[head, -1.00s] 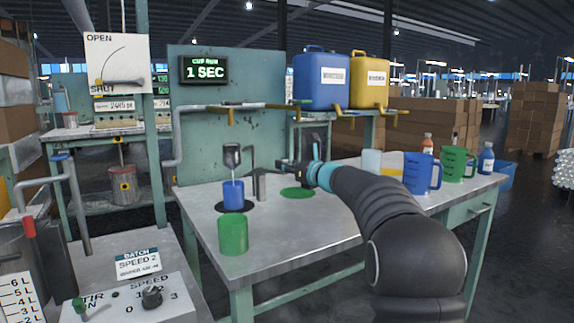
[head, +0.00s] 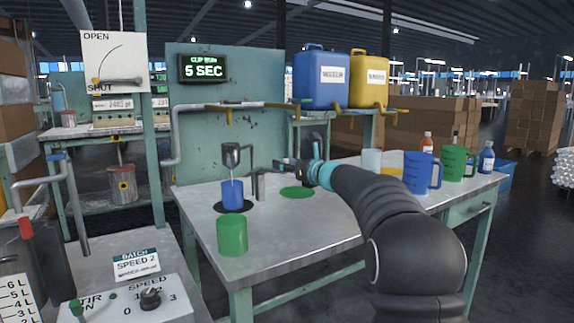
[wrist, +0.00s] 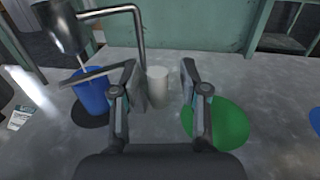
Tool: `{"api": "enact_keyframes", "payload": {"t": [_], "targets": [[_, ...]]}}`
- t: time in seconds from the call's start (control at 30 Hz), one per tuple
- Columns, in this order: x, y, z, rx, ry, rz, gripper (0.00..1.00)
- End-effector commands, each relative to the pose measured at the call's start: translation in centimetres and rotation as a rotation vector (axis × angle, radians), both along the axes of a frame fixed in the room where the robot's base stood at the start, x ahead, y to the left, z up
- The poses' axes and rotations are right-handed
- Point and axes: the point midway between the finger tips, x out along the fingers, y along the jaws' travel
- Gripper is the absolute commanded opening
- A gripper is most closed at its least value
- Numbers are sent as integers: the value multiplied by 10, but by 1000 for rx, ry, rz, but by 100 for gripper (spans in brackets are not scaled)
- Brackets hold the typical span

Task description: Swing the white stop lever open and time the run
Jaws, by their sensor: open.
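The metal cup (head: 231,155) hangs from a bent rod over a blue beaker (head: 232,195). A thin pale stream falls from it into the beaker, also seen in the wrist view (wrist: 82,62). A grey bar (wrist: 95,77) runs from below the cup towards my left finger. I cannot tell surely whether it is the white stop lever. A short pale post (wrist: 157,87) shows between my fingers, with contact unclear. My gripper (head: 280,164) is open, right of the cup stand; its spread fingers show in the wrist view (wrist: 160,76). The timer display (head: 204,69) reads 5 SEC.
A green beaker (head: 232,236) stands at the bench's front left. A green disc (head: 297,192) lies bare on the bench near my gripper. Blue (head: 417,172) and green (head: 453,163) jugs and bottles stand at the right. The bench front middle is clear.

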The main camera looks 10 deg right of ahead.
Motion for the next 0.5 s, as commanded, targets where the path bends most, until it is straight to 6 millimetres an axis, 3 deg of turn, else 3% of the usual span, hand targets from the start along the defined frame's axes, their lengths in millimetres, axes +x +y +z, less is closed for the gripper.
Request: {"api": "enact_keyframes", "payload": {"t": [0.23, 0.5], "targets": [[-13, -10, 1, 1, 1, -1, 44], [-57, -41, 1, -1, -1, -5, 44]]}}
